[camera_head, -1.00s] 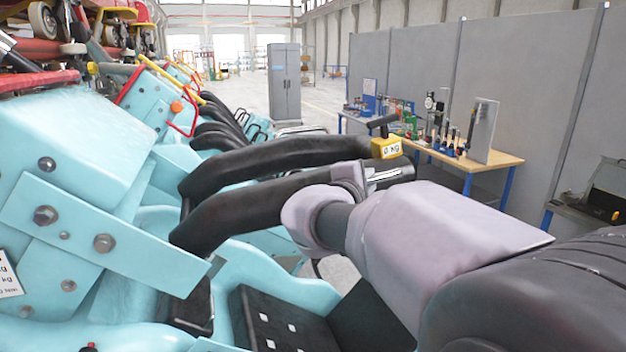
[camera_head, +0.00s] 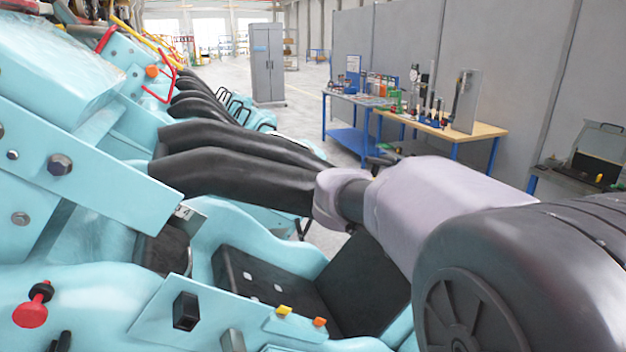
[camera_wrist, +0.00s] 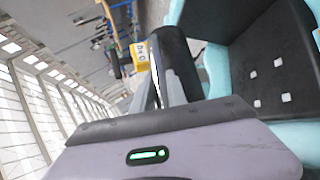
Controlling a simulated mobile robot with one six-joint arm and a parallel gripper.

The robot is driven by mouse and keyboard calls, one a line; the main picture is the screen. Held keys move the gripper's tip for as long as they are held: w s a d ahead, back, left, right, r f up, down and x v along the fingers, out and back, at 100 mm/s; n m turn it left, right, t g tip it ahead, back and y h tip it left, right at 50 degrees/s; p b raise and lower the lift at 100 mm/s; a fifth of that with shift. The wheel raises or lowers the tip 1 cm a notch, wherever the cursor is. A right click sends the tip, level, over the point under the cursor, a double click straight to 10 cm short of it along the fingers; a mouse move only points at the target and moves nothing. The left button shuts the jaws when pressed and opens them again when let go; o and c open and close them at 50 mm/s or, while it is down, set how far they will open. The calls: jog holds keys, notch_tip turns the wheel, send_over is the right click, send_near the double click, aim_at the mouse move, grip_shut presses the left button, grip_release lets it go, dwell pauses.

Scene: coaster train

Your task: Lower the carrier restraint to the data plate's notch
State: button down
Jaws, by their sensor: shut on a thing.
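The carrier restraint (camera_head: 235,178) is a thick black padded pair of bars, reaching from the left-hand pivot side out above a black seat. In the wrist view its black bar (camera_wrist: 178,58) runs beside my gripper (camera_wrist: 160,80), whose fingers are closed at the restraint's end. A yellow tag (camera_wrist: 140,56) sits near the fingers. In the head view my wrist hides the fingers and most of the restraint's outer end. A small pale plate (camera_head: 187,212) with digits 3 and 4 shows below the restraint's pivot end. I cannot make out a notch, nor confirm that it is the data plate.
The black seat (camera_head: 265,283) lies below the restraint in a light-blue car body. Further black restraints (camera_head: 195,100) stand behind. A workbench (camera_head: 455,130) with tools and a grey cabinet (camera_head: 268,65) stand farther back, with open floor between.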

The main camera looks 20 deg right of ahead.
jog(key=a+f+m+y+b, duration=0.1)
jog(key=a+f+b, duration=0.3)
jog(key=f, duration=0.8)
jog(key=shift+s+f+m+g+y, duration=0.15)
jog(key=shift+f+m+g+y, duration=0.2)
jog(key=shift+y, duration=0.45)
jog(key=shift+a, duration=0.1)
jog(key=c, duration=1.3)
grip_release()
jog(key=shift+r, duration=0.1)
jog(key=p+v, duration=0.5)
jog(key=v, duration=1.2)
jog(key=shift+s+r, duration=0.15)
jog(key=shift+r, duration=0.05)
